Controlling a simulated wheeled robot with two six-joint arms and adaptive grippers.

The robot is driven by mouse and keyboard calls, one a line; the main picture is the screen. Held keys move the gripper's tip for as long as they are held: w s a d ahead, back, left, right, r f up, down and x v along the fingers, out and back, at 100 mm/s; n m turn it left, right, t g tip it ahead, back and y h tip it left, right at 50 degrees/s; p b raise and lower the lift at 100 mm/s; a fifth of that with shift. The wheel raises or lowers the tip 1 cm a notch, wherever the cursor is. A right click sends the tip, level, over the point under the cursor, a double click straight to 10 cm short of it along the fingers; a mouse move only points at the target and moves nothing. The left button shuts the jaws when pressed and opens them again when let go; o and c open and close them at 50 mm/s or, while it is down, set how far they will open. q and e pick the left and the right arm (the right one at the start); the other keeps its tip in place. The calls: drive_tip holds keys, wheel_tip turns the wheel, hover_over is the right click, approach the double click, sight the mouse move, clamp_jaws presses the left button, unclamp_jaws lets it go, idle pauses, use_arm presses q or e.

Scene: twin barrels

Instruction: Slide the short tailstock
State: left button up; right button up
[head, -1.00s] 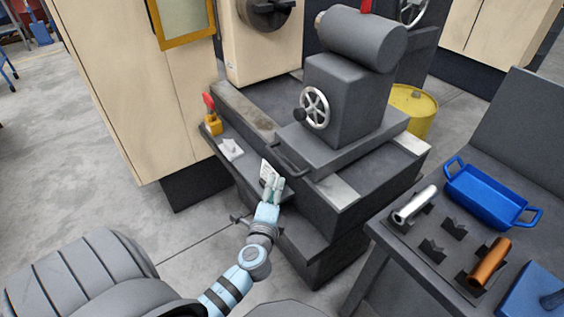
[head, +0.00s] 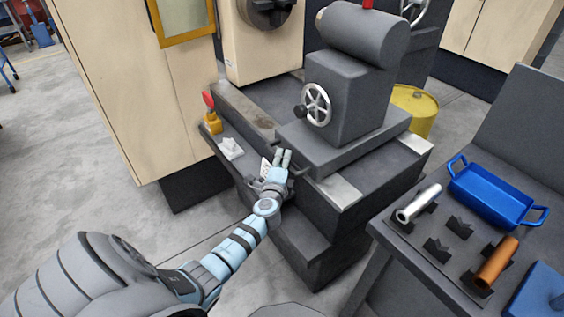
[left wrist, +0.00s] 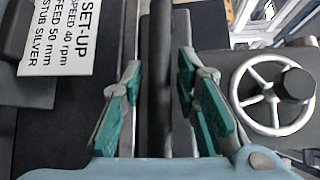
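The short tailstock (head: 345,95) is a dark grey block with a thick cylinder on top and a silver handwheel (head: 316,104) on its left face. It stands on the lathe bed. A dark pull bar (left wrist: 160,85) runs along its base. My left gripper (head: 282,158) is at this bar and hides most of it in the head view. In the left wrist view its two teal-padded fingers (left wrist: 160,78) are apart, one on each side of the bar, with gaps showing. The handwheel (left wrist: 272,95) is right of the fingers there. My right gripper is not in view.
A set-up card (left wrist: 62,32) stands close beside my left gripper. The bed's pale rail (head: 337,191) is bare right of the gripper. A side table at right holds a blue tray (head: 492,194).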

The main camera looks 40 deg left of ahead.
sight(270, 153)
use_arm(q)
clamp_jaws()
drive_tip(key=a+b, duration=0.1)
drive_tip(key=a, duration=0.1)
drive_tip(key=w+a+b, duration=0.1)
drive_tip(key=a, duration=0.1)
drive_tip(key=a+b, duration=0.1)
drive_tip(key=a, duration=0.1)
drive_tip(key=shift+w, duration=0.4)
drive_tip(key=w+a+b, duration=0.2)
drive_tip(key=a, duration=0.5)
drive_tip(key=shift+r, duration=0.15)
